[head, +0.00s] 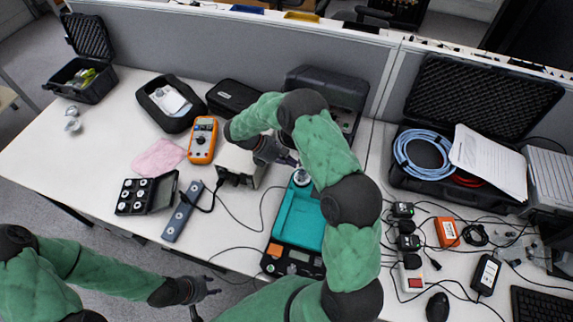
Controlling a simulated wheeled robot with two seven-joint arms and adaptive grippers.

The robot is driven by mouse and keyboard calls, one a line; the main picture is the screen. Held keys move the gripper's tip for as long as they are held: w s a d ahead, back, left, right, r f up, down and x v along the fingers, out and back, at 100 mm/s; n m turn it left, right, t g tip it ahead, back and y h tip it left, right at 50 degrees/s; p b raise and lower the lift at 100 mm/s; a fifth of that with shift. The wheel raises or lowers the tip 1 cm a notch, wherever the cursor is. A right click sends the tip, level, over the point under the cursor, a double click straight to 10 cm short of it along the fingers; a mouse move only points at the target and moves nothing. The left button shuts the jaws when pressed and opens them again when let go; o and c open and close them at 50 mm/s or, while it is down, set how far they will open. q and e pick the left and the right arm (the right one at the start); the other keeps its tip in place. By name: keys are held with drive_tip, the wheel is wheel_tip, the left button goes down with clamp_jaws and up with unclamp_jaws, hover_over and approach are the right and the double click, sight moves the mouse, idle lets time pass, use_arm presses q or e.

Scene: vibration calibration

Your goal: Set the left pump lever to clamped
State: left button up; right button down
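A teal-topped device (297,218) with a dark frame sits near the table's front edge, and a silver round part (301,177) stands at its far end. My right arm crosses over its right side. I cannot make out a pump lever or its position. My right gripper (284,158) is just beyond the device's far end, above the table. Its fingers are small and partly overlapped, so I cannot tell whether it is open. My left gripper (207,290) hangs in front of the table edge, apart from everything, with its fingers spread and empty.
A dark block with a cable (236,178) is left of the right gripper. An orange multimeter (202,140), a grey bar (182,212), a black box of round parts (145,195) and a pink cloth (158,158) lie further left. Cables and adapters crowd the right.

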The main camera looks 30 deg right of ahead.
drive_tip(key=d+m+g+y, duration=0.1)
drive_tip(key=m, duration=0.1)
drive_tip(key=d+m+g+y, duration=0.1)
drive_tip(key=d+m, duration=0.1)
drive_tip(key=shift+s+d+m+g+y+p, duration=0.2)
drive_tip(key=shift+s+m+g+y+p, duration=0.1)
drive_tip(key=shift+s, duration=0.1)
drive_tip(key=shift+d, duration=0.1)
idle(0.6)
